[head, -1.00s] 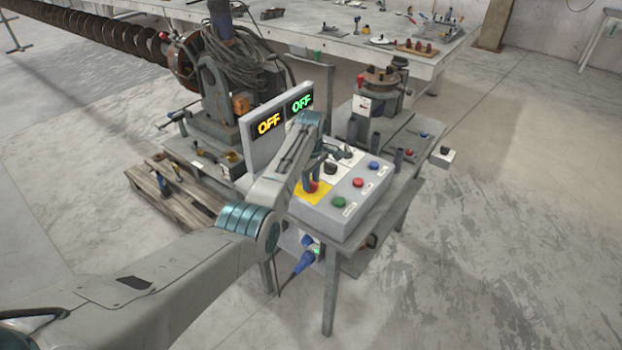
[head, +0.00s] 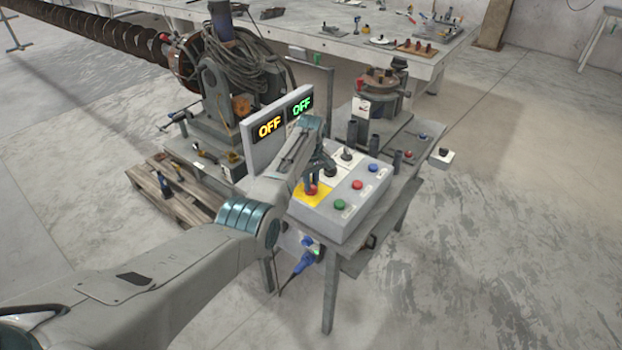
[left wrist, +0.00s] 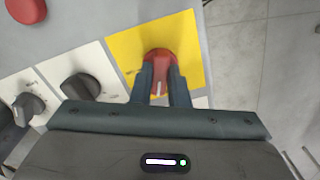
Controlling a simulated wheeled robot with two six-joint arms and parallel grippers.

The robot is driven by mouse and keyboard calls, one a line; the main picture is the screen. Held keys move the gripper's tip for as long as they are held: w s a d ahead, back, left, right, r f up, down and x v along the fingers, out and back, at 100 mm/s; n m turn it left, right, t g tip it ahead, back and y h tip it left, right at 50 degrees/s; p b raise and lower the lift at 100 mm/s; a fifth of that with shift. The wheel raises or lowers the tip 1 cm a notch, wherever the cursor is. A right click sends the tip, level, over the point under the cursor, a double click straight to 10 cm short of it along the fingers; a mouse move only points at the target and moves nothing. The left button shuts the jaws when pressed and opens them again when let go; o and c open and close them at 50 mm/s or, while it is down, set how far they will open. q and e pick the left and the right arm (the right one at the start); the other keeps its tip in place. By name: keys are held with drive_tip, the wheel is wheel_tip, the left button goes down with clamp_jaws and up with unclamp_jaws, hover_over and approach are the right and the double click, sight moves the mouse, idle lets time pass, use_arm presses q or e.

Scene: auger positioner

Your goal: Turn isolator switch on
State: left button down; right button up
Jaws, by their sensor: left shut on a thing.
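The isolator switch is a red rotary knob (left wrist: 160,60) on a yellow plate (left wrist: 195,35) of the grey control box (head: 330,222). In the head view the red knob (head: 312,189) shows just under my left gripper (head: 316,178). In the left wrist view my left gripper (left wrist: 162,88) has a finger on each side of the knob and is shut on it. A white mark shows on the knob between the fingers. My right gripper is not in view.
Black knobs on white plates (left wrist: 80,88) sit beside the yellow plate. Green (head: 340,204), red (head: 358,184) and blue (head: 373,167) buttons line the box's right side. A blue plug (head: 304,262) hangs below. Open floor lies to the right.

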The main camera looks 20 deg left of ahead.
use_arm(q)
drive_tip(key=m+p, duration=0.1)
drive_tip(key=m, duration=0.2)
drive_tip(key=shift+r+m, duration=0.15)
drive_tip(key=shift+m, duration=0.25)
drive_tip(key=m+p, duration=0.1)
drive_tip(key=m, duration=0.2)
drive_tip(key=shift+m, duration=0.3)
drive_tip(key=m, duration=0.3)
drive_tip(key=shift+p, duration=0.3)
drive_tip(key=shift+m, duration=1.7)
drive_tip(key=c, duration=1.4)
unclamp_jaws()
